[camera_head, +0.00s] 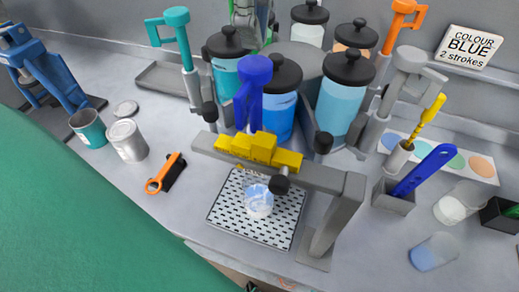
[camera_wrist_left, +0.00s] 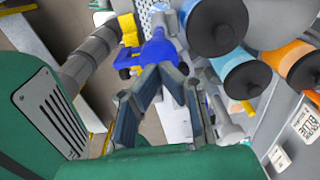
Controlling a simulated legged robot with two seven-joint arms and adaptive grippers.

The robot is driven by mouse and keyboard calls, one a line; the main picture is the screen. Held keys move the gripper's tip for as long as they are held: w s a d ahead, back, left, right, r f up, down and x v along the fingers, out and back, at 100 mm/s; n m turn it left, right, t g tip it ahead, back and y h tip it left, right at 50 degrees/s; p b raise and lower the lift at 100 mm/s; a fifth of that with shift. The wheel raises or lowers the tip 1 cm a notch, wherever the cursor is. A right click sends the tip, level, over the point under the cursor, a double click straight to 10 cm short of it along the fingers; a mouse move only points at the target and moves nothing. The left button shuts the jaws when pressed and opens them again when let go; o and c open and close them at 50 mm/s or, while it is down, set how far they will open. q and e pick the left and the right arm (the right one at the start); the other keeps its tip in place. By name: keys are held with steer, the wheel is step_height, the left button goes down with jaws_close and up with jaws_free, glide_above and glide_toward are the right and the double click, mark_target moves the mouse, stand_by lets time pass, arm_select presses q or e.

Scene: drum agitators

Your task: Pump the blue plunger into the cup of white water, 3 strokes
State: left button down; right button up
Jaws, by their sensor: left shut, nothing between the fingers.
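The blue plunger's handle (camera_head: 254,70) stands upright above a yellow clamp (camera_head: 262,149) on a grey beam. The cup (camera_head: 258,204) holds pale bluish-white liquid and stands on a perforated tray (camera_head: 280,222) under the beam. The plunger's lower part is hidden, so its depth in the cup cannot be told. My left gripper (camera_head: 250,40) comes down from the top edge, just above the handle. In the left wrist view my left gripper (camera_wrist_left: 163,72) is shut and empty, its tips at the blue handle (camera_wrist_left: 160,48). Touching or not cannot be told. My right gripper is not in view.
Lidded canisters, among them a blue one (camera_head: 281,112) and a light blue one (camera_head: 342,98), stand close behind the beam. A sign (camera_head: 468,46) reads "COLOUR BLUE 2 strokes". A blue scraper (camera_head: 424,170) stands in a holder at the right. An orange-handled brush (camera_head: 165,173) lies left.

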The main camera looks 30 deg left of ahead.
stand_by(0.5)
arm_select(q)
step_height(320, 180, up, 6)
stand_by(0.5)
stand_by(0.5)
